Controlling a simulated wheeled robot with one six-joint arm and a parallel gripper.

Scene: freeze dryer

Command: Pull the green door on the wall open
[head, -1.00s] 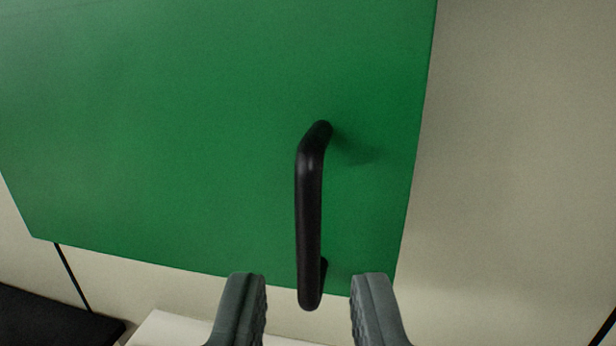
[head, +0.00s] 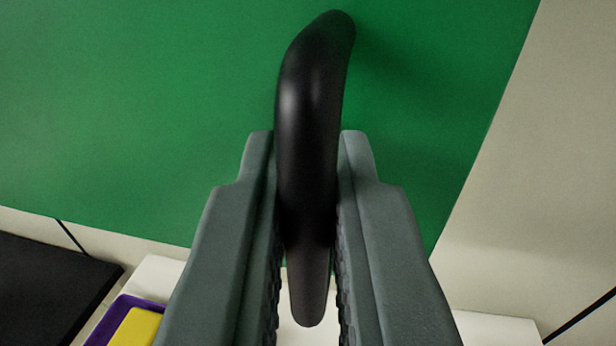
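The green door (head: 160,110) fills the upper part of the head view, with its right edge slanting beside a pale wall. Its black bar handle (head: 308,110) stands out from the door near the lower right corner and runs down toward me. My gripper (head: 308,150) has its two grey fingers on either side of the handle, close against it. It looks shut on the bar. The fingers hide part of the door's lower edge. I see no clear gap between the door and the wall.
A black flat surface (head: 50,290) lies at the lower left. A purple tray (head: 122,308) with a yellow inside (head: 137,328) stands near a white surface (head: 158,274) below the door. The pale wall (head: 540,180) at the right is bare.

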